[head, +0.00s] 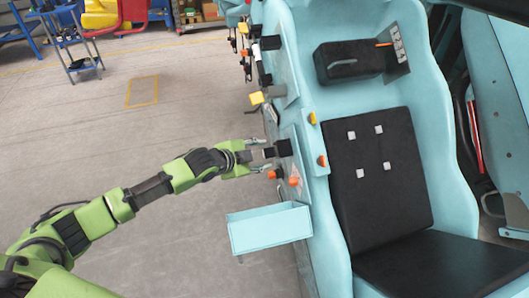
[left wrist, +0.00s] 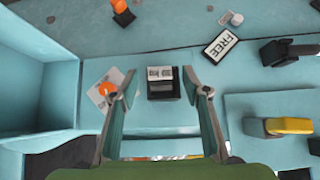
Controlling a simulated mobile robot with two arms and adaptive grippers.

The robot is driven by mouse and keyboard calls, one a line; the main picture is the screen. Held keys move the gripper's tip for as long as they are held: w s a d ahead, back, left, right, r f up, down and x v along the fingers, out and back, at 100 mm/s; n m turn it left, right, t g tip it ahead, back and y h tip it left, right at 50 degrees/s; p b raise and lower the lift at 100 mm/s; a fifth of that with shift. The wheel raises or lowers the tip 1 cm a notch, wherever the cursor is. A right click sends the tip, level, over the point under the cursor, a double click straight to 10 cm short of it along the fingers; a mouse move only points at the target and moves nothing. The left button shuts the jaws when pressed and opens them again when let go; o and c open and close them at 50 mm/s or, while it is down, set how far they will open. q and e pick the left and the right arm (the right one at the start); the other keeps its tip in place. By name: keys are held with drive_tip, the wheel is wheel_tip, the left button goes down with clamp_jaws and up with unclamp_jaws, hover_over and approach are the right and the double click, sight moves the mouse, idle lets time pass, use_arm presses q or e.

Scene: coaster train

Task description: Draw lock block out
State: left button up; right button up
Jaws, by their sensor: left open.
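The lock block appears to be the black block (left wrist: 163,91) with a pale label on its top edge, set in the light blue side panel (left wrist: 165,121) in the left wrist view. In the head view a dark block (head: 284,147) shows on the car's side. My left gripper (head: 264,155) is open, with its fingers pointing at the panel. In the left wrist view its fingertips (left wrist: 159,80) stand on either side of the black block, with gaps showing and nothing held. How deep the block sits in the panel cannot be told. My right gripper is not in view.
A light blue open tray (head: 268,230) sticks out below the gripper. Orange knobs (head: 294,181) lie close by; one (left wrist: 107,89) is beside the left finger. A FREE sign (left wrist: 222,45) and a yellow-topped part (left wrist: 288,126) are to the right. The black seat (head: 380,170) is beyond.

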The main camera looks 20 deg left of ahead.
use_arm(q)
drive_tip(key=shift+x, duration=1.15)
drive_tip(key=shift+c, duration=0.4)
clamp_jaws()
